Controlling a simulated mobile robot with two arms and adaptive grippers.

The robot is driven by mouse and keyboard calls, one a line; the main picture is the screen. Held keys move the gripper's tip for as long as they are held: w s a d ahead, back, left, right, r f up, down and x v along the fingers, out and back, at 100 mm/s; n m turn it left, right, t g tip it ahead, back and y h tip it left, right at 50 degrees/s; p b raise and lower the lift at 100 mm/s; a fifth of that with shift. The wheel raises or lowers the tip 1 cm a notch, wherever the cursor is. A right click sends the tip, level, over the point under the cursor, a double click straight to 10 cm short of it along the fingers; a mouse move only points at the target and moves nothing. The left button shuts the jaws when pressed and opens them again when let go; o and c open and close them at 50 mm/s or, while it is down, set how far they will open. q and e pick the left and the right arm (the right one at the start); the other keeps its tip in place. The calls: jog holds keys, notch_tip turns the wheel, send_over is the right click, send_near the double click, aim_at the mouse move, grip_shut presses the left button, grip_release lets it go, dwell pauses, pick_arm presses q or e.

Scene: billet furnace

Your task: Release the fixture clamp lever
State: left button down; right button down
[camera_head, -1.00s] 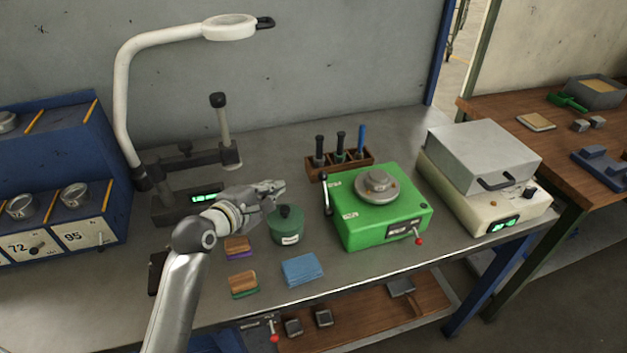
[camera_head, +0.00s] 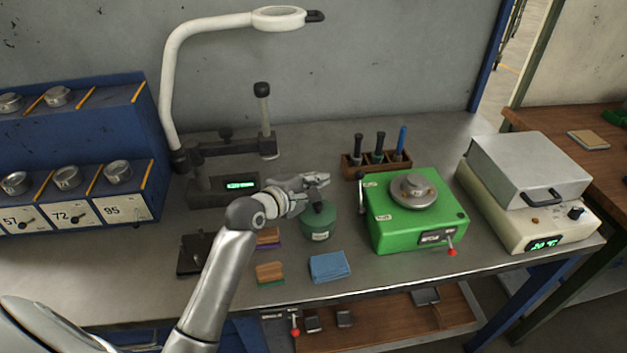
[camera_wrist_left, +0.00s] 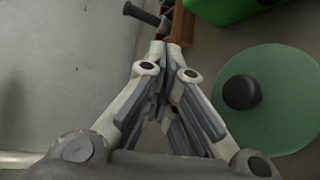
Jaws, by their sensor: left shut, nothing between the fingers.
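I cannot tell for sure which handle is the fixture clamp lever. The green box (camera_head: 390,240) carries a black-gripped lever (camera_head: 360,182) upright on its left side and a red-knobbed lever (camera_head: 452,250) at its front. A dark stand (camera_head: 210,190) with a lit display carries an upright black-gripped handle (camera_head: 262,105) at the back. My left gripper (camera_head: 325,180) is above the green lidded pot (camera_head: 318,228), left of the green box and apart from its levers. Its fingers (camera_wrist_left: 170,110) are shut and empty. My right gripper is not in view.
A wooden rack (camera_head: 350,168) holds several upright tools behind the green box. A white magnifier arm (camera_head: 175,80) rises at the back left. A heater box (camera_head: 530,170) stands at right.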

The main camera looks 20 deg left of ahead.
pick_arm(q)
jog(key=w+d+p, duration=0.2)
jog(key=w+d, duration=0.2)
jog(key=shift+w+d+f+p, duration=0.2)
jog(key=shift+d+f+p, duration=0.1)
dwell(0.4)
jog(key=shift+s+d+r+m+t+b, duration=0.25)
jog(key=shift+s+r+m+t+b, duration=0.15)
jog(key=shift+t, duration=0.2)
dwell(0.3)
jog(key=s+d+m+t+h+b, duration=0.1)
jog(key=s+d+m+t+b, duration=0.4)
jog(key=s+m+t+b, duration=0.1)
jog(key=s+r+b, duration=0.1)
jog(key=b, duration=0.1)
jog(key=shift+s+h+b, duration=0.15)
jog(key=shift+h+b, duration=0.15)
jog(key=shift+b, duration=0.1)
jog(key=shift+f, duration=0.1)
dwell(0.5)
